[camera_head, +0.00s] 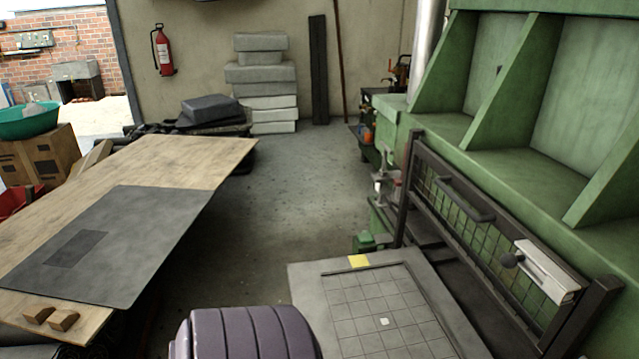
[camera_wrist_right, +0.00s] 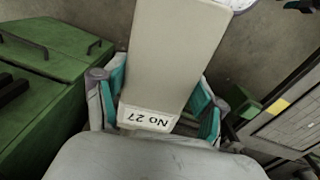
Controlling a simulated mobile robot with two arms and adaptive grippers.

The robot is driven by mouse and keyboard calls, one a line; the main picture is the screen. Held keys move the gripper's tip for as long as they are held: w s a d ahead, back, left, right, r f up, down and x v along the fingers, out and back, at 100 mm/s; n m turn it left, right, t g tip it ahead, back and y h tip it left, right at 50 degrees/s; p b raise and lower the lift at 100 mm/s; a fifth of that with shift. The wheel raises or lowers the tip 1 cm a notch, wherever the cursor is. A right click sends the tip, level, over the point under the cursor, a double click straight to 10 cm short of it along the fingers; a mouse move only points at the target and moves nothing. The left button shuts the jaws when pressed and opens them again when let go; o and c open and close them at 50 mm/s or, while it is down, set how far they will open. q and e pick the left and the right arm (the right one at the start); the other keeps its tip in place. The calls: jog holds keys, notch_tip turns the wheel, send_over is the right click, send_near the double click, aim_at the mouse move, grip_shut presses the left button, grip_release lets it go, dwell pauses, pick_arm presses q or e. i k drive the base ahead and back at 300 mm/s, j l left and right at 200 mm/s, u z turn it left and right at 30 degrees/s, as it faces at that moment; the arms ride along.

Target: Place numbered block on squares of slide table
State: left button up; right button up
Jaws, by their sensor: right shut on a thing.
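My right gripper (camera_wrist_right: 155,98) shows in the right wrist view, its teal-padded fingers shut on the sides of a long pale grey block (camera_wrist_right: 172,55). The end of the block near the wrist carries a white label reading "No 27". The block's far end runs towards the top of the view. The slide table (camera_head: 307,290) is a grey plate with a grid of squares at the lower right of the head view. One small white square lies on the grid. Part of the table also shows at the right of the wrist view (camera_wrist_right: 262,130), apart from the held block. My left gripper is not in view.
A yellow patch (camera_head: 358,261) marks the slide table's far edge. A dark mesh guard (camera_head: 480,225) and green machine (camera_head: 510,165) stand to its right. A wooden table (camera_head: 190,160) with a dark mat (camera_head: 130,235) is at left. The floor between is clear.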

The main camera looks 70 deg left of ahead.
aim_at(385, 321)
jog(key=j+u, duration=0.2)
jog(key=u, duration=0.3)
jog(key=j+u, duration=0.15)
jog(key=u, duration=0.3)
jog(key=j+u, duration=0.2)
jog(key=u, duration=0.3)
jog(key=i+j+u, duration=0.1)
jog(key=u, duration=0.35)
jog(key=i+j, duration=0.55)
jog(key=j+u, duration=0.05)
jog(key=j, duration=0.05)
